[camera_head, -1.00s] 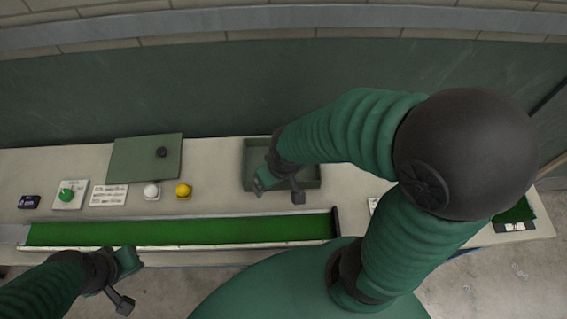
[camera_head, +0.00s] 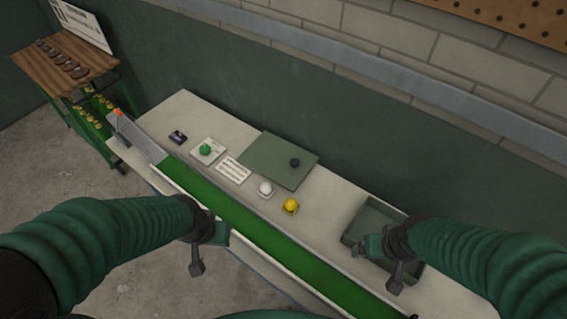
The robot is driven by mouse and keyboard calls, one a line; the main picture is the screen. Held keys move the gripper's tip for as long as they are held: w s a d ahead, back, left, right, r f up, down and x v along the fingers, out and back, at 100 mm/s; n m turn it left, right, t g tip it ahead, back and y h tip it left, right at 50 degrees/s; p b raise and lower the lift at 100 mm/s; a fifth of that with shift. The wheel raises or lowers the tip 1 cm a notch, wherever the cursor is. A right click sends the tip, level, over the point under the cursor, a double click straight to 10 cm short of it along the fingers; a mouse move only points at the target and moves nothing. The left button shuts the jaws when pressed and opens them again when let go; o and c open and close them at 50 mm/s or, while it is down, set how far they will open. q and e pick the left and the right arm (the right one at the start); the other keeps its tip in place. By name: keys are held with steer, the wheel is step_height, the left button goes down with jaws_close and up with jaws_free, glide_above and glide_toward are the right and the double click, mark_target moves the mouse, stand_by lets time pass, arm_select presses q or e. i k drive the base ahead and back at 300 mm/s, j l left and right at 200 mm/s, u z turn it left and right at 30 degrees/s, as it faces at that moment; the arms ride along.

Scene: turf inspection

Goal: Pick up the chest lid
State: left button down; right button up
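The chest lid (camera_head: 270,168) is a flat green panel with a black knob (camera_head: 295,162), lying on the pale table near the back wall. The open green chest (camera_head: 359,222) stands to its right on the same table. My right gripper (camera_head: 384,266) is open and empty, over the front part of the chest and hiding some of it. My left gripper (camera_head: 210,251) is open and empty, at the front edge of the table and in front of the green turf strip, well short of the lid.
A green turf strip (camera_head: 232,211) runs along the table front. A white ball (camera_head: 265,188), a yellow ball (camera_head: 291,205), a printed card (camera_head: 234,170), a green ball on a card (camera_head: 205,150) and a dark box (camera_head: 177,137) sit near the lid. A wooden-topped cart (camera_head: 62,62) stands far left.

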mark_target(286, 164)
steer(key=i+j, duration=0.15)
steer(key=j, duration=0.2)
steer(key=i+j, duration=0.1)
steer(key=j, duration=0.25)
steer(key=i+j, duration=0.15)
steer(key=j, duration=0.15)
steer(key=i+j, duration=0.1)
steer(key=j, duration=0.25)
steer(key=i+j, duration=0.15)
steer(key=j, duration=0.2)
